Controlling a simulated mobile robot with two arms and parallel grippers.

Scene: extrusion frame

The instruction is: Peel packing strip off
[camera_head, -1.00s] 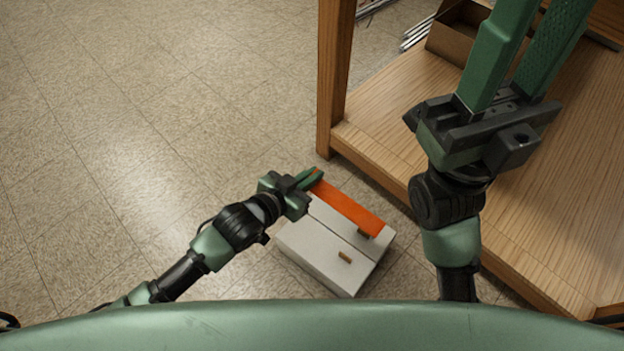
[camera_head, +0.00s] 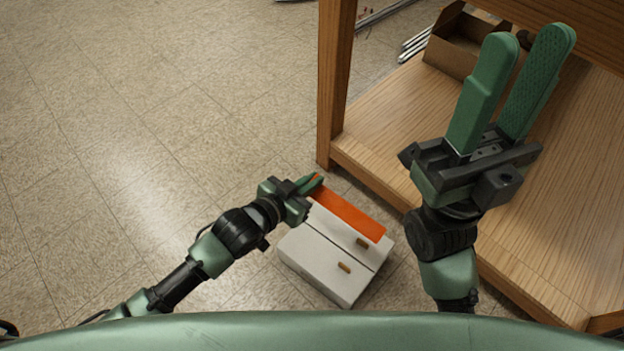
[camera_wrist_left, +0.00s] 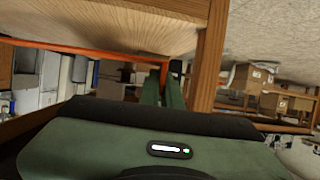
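An orange strip (camera_head: 346,214) lies along the far side of the top of a white box (camera_head: 325,262) on the floor. The box has a seam across its top and two small brown tabs. My left gripper (camera_head: 316,181) is at the strip's far left end. In the left wrist view its fingers (camera_wrist_left: 163,88) are close together with the orange strip (camera_wrist_left: 85,48) running into them, so it appears shut on the strip's end. My right gripper (camera_head: 527,45) is open and empty, raised over the wooden shelf, with its fingers pointing up in the picture.
A wooden shelf (camera_head: 545,185) with a post (camera_head: 334,85) stands right of the box, close to it. An open cardboard box (camera_head: 452,48) and metal bars (camera_head: 414,44) lie behind. The tiled floor (camera_head: 130,130) at left is clear.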

